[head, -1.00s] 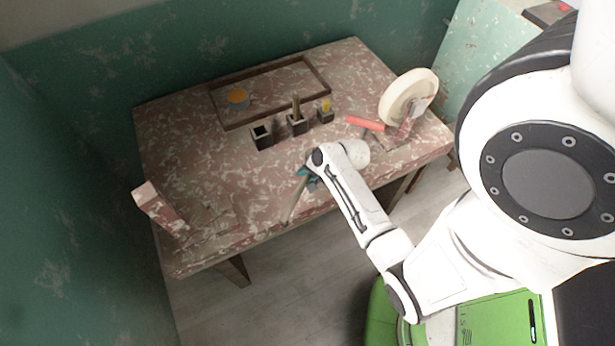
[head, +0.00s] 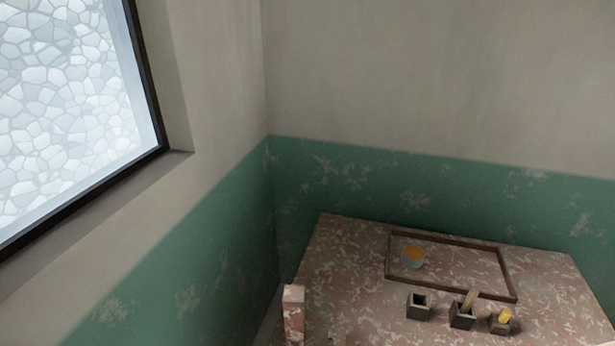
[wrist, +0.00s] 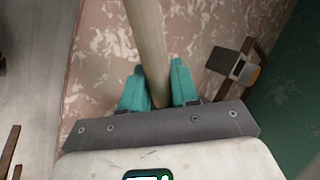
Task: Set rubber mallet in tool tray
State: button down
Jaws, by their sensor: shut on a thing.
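The rubber mallet's pale wooden handle (wrist: 148,40) runs up and out of the wrist view. Its head is out of sight. My gripper (wrist: 158,70) has two teal fingers, shut on the handle, one on each side. The table surface is behind and below it. In the head view, the tool tray (head: 510,276) is a shallow, dark-rimmed rectangle at the back of the table. A small round grey container with an orange top (head: 412,258) is in its left end. My gripper and the mallet are outside the head view.
Small dark square holders stand in front of the tray: an empty-looking one (head: 418,306), one with a wooden piece (head: 461,316), and one with a yellow item (head: 501,322). A mottled block (head: 293,312) rises at the table's left edge. The tray's middle and right are clear.

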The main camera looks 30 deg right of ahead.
jog(key=w+a+r+n+g+y+b, duration=0.3)
jog(key=w+a+n+y, duration=0.4)
jog(key=w+a+n, duration=0.9)
jog(key=w+a+r+n+g+y+b, duration=0.1)
jog(key=w+a+n+g+b, duration=0.1)
jog(key=a, duration=1.2)
jog(key=shift+r+n+g, duration=0.15)
jog(key=shift+n+g, duration=0.65)
jog(key=shift+n, duration=0.3)
